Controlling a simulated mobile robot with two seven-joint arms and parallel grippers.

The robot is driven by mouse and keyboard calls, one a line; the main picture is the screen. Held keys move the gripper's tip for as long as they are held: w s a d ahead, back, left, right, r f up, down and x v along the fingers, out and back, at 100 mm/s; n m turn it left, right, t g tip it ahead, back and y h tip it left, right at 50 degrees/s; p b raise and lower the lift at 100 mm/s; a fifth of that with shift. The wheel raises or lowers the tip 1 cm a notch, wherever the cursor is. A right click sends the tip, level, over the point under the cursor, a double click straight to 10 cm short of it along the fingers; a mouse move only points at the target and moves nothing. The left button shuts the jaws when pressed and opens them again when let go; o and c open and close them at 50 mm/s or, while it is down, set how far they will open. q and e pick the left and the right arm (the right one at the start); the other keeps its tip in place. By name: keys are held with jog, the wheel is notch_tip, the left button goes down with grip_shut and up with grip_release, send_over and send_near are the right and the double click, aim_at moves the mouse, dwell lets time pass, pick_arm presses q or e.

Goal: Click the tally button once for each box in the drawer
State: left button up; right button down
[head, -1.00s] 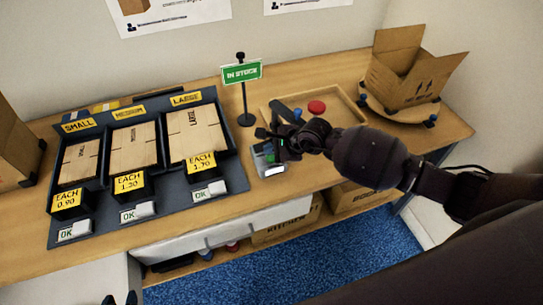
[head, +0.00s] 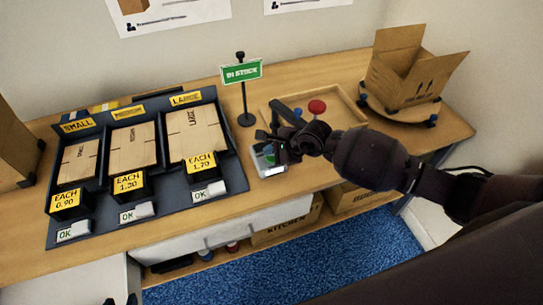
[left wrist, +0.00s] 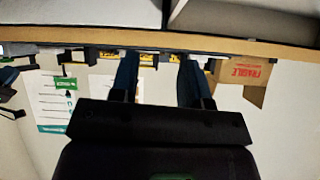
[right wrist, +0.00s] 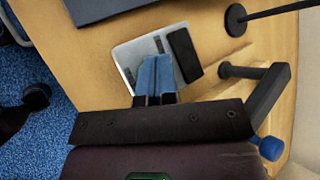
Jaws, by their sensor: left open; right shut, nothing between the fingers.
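The tally counter (head: 265,160) is a small pale box at the front of the bench, with some green on its top. It also shows in the right wrist view (right wrist: 130,58), with a dark display panel. My right gripper (right wrist: 155,62) is shut and empty, its blue fingertips over the counter. They cover part of its top, so I cannot tell whether they touch the button. My left gripper (left wrist: 157,60) is open and empty, low in front of the bench. A white drawer-like front (head: 235,228) runs under the bench top; no boxes inside it are visible.
A dark display rack (head: 237,180) holds flat small, medium and large cartons. A wooden tray (head: 352,118) with a red knob (head: 317,106) lies behind my right gripper. An open carton (head: 405,82) stands at far right.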

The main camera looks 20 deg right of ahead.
aim_at(271, 158)
jog(key=shift+f+b, duration=0.3)
jog(key=shift+f, duration=0.25)
dwell(0.5)
jog(key=shift+r, duration=0.1)
jog(key=shift+r+p, duration=0.65)
jog(key=shift+r, duration=0.25)
jog(key=shift+r+p, duration=1.7)
jog(key=shift+r, duration=0.85)
jog(key=shift+f, duration=0.1)
